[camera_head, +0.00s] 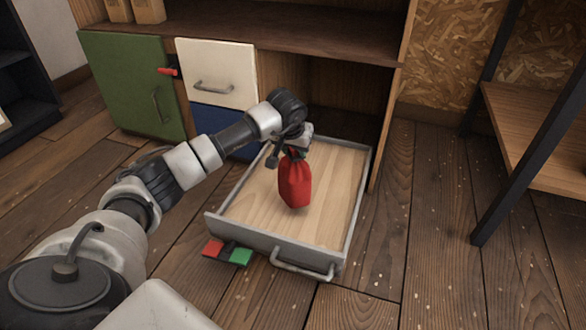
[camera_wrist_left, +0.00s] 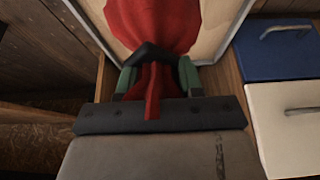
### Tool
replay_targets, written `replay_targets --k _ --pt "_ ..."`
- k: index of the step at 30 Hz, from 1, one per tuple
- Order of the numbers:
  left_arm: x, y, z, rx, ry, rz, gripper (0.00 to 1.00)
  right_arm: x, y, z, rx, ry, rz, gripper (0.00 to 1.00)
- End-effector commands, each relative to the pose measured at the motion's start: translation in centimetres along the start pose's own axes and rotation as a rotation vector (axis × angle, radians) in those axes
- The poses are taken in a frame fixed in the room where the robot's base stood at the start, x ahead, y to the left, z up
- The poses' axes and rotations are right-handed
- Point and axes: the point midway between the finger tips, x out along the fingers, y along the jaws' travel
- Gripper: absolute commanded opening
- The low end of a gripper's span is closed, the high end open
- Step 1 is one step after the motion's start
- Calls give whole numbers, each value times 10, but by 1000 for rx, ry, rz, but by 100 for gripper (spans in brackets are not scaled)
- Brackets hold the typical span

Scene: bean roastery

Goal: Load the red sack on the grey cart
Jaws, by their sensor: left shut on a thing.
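The red sack (camera_head: 295,184) is over the open drawer (camera_head: 345,225) in the head view. My left gripper (camera_head: 296,151) is shut on the sack's gathered neck, with the sack hanging upright below it. I cannot tell whether the sack's bottom touches the drawer floor. In the left wrist view, the sack (camera_wrist_left: 155,22) fills the top middle, and its neck is between the green-padded fingers of my left gripper (camera_wrist_left: 157,80). The grey cart is not in view. My right gripper is not in view.
The drawer's handle (camera_head: 303,268) faces me, with a red-and-green tab (camera_head: 228,252) beside it. A green cabinet door (camera_head: 133,84), a cream drawer front (camera_head: 216,72) and a blue one (camera_head: 222,127) stand behind. A shelf with dark posts (camera_head: 535,135) is at right. Wooden floor lies clear between.

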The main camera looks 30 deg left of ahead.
Motion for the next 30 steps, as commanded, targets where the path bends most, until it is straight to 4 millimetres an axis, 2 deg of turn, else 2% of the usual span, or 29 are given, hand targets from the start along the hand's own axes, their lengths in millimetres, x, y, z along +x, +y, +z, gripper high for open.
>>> replay_targets --k 7,16,28,29,30 --pt "6 -6 2 1 7 4 0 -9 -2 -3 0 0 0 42" --pt "38 -6 15 -1 8 4 0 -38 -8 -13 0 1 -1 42" --pt "38 -6 16 0 7 3 0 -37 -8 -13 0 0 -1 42" --pt "41 -6 18 0 1 1 38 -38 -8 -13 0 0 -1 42" --pt "41 -6 18 0 1 1 44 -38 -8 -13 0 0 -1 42"
